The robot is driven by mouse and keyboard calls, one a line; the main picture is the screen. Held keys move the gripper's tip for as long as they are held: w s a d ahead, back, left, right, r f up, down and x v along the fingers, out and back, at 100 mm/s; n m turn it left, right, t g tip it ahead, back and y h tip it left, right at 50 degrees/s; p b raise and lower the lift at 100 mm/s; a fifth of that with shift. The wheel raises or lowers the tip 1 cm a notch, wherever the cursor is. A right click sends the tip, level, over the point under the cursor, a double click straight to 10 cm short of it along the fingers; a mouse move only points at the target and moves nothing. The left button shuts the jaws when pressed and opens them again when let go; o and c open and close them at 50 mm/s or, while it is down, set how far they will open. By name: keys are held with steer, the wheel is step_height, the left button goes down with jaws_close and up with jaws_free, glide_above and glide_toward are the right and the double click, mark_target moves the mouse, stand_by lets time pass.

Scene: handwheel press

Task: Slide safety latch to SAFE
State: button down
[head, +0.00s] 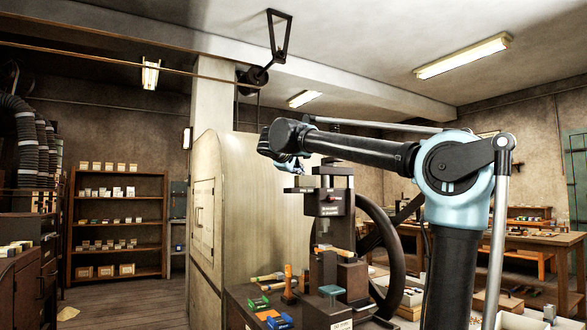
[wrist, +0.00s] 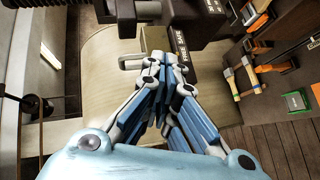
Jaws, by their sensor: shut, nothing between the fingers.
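The press (head: 328,208) is a dark upright machine with a large handwheel (head: 380,245) to its right. A dark latch block with a pale label (wrist: 181,44) shows at the top middle of the wrist view; its lettering is too small to read surely. A pale bracket-like bar (wrist: 130,62) lies just left of my fingertips. I cannot tell for sure whether it is the latch's sliding part or whether the fingers touch it. My gripper (wrist: 158,60) is shut and empty, near the block. In the head view my gripper (head: 297,163) is small and dark, above the upper left of the press.
The bench below holds a green box (head: 258,302), a blue box (head: 280,320), orange-handled tools (head: 288,282) and a hammer (head: 268,278). A large beige cabinet (head: 235,200) stands close behind on the left. Open floor (head: 130,300) lies further left.

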steer(key=a+r+n+t+y, duration=0.1)
steer(key=a+r+n, duration=0.1)
steer(key=a+r, duration=0.4)
steer(key=shift+w+a+t, duration=0.3)
steer(key=shift+w+a, duration=0.15)
steer(key=shift+a, duration=0.5)
steer(key=d+x, duration=0.2)
steer(key=x, duration=1.1)
steer(key=shift+s+d, duration=0.3)
steer(key=shift+s, duration=0.05)
steer(key=shift+a, duration=0.1)
